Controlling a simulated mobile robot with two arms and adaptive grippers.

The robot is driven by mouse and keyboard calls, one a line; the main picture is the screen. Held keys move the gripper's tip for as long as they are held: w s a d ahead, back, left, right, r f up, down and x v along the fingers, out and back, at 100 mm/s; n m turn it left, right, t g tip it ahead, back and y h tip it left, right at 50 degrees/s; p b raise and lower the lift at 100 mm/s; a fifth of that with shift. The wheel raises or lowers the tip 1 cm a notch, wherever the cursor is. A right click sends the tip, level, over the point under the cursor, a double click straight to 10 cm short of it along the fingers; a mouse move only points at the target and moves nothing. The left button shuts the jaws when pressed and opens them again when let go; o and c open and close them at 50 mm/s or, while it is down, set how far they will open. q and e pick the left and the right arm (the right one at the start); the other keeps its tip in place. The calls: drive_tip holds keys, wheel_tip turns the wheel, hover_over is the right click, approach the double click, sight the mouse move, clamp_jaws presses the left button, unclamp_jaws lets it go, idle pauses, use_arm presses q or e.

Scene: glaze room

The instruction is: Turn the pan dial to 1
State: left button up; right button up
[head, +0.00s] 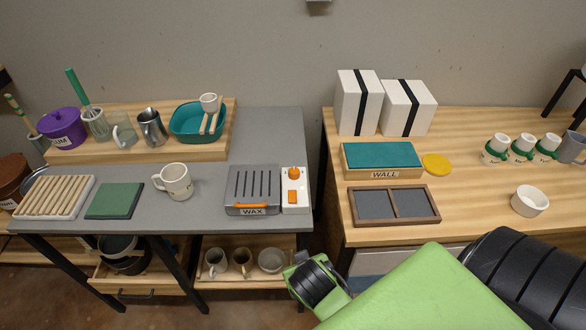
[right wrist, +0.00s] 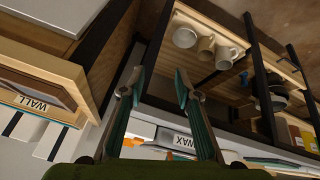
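The wax pan (head: 252,183) is a grey slotted box with a WAX label and an orange handle, on the grey table. At its right is a white control panel (head: 295,203) with the round orange pan dial (head: 294,173) at the top and an orange switch (head: 292,196) below. The dial's numbers are too small to read. In the right wrist view, the WAX label (right wrist: 182,140) shows beyond my fingers. My right gripper (right wrist: 159,86) is open and empty, apart from the table. The head view shows my green right arm but not the gripper. My left gripper is out of view.
A white mug (head: 174,181) stands left of the pan. A wooden WALL box (head: 382,174) and a divided tray (head: 436,206) lie on the right wooden table. A gap separates the tables. Mugs stand on the shelf (head: 245,281) below.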

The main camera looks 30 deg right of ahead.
drive_tip(key=w+d+r+m+t+h, duration=0.2)
drive_tip(key=w+d+r+m+h, duration=0.15)
drive_tip(key=w+r, duration=0.35)
drive_tip(key=m+t+h, duration=0.2)
drive_tip(key=m+h, duration=0.1)
drive_tip(key=m, duration=0.1)
approach(294, 172)
drive_tip(key=shift+n, duration=0.25)
drive_tip(key=p+x, duration=0.3)
drive_tip(key=x, duration=0.4)
drive_tip(key=shift+w+d, duration=0.15)
drive_tip(key=shift+w, duration=0.05)
drive_tip(key=shift+p+x, duration=0.3)
drive_tip(key=shift+x, duration=0.55)
drive_tip(key=shift+f, duration=0.1)
drive_tip(key=c, duration=0.8)
